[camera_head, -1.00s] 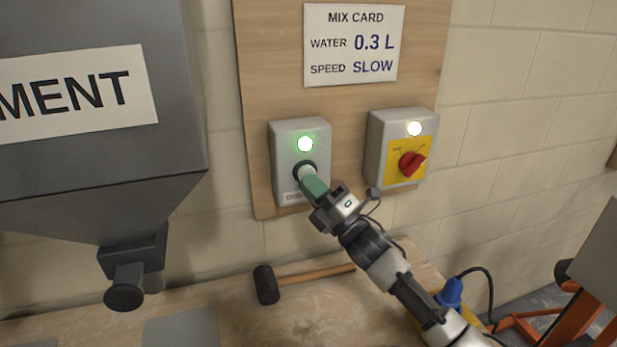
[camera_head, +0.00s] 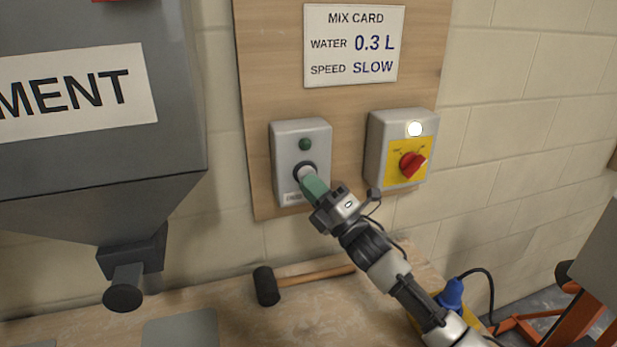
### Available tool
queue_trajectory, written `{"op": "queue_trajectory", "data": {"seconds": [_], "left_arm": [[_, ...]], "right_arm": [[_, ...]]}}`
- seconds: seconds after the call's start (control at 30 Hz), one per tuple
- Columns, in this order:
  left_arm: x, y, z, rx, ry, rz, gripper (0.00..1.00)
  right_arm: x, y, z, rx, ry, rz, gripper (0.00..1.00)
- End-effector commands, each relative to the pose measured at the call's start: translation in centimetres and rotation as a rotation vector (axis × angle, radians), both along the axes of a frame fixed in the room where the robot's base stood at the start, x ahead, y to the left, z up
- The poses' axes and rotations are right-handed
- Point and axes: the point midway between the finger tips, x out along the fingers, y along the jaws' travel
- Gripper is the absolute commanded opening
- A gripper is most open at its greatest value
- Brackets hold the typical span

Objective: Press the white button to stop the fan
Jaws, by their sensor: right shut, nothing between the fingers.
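A grey control box (camera_head: 287,150) is fixed to the wooden board on the wall. It has a dark green lamp (camera_head: 305,144), unlit, and below it a black-ringed button (camera_head: 298,168), mostly hidden by my gripper. A pale whitish part shows in the ring; I cannot tell whether it is button or fingertip. My right gripper (camera_head: 310,180), with green fingers, is shut and empty, its tip at the button and seemingly touching it. The box's label is partly covered. No fan is in view. My left gripper is not in view.
A second box (camera_head: 376,150) with a lit white lamp and red rotary switch (camera_head: 412,164) is to the right. A mix card (camera_head: 353,45) hangs above. A hammer (camera_head: 266,286) lies on the bench. A grey cement hopper (camera_head: 95,190) fills the left.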

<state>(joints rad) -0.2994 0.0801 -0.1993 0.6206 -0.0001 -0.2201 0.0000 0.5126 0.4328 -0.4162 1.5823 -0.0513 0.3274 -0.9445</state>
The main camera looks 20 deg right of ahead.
Motion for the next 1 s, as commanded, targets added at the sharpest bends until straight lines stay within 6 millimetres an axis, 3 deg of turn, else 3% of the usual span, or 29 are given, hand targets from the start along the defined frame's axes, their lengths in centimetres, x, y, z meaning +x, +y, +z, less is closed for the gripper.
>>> {"op": "queue_trajectory", "data": {"seconds": [0.6, 1.0], "left_arm": [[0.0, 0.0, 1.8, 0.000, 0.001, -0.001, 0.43], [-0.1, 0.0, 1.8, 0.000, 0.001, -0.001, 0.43]], "right_arm": [[-5.5, -0.2, 0.0, 0.000, 0.002, 0.000, 0.00], [-6.0, -0.2, -0.2, 0.000, 0.005, -0.001, 0.00]]}}
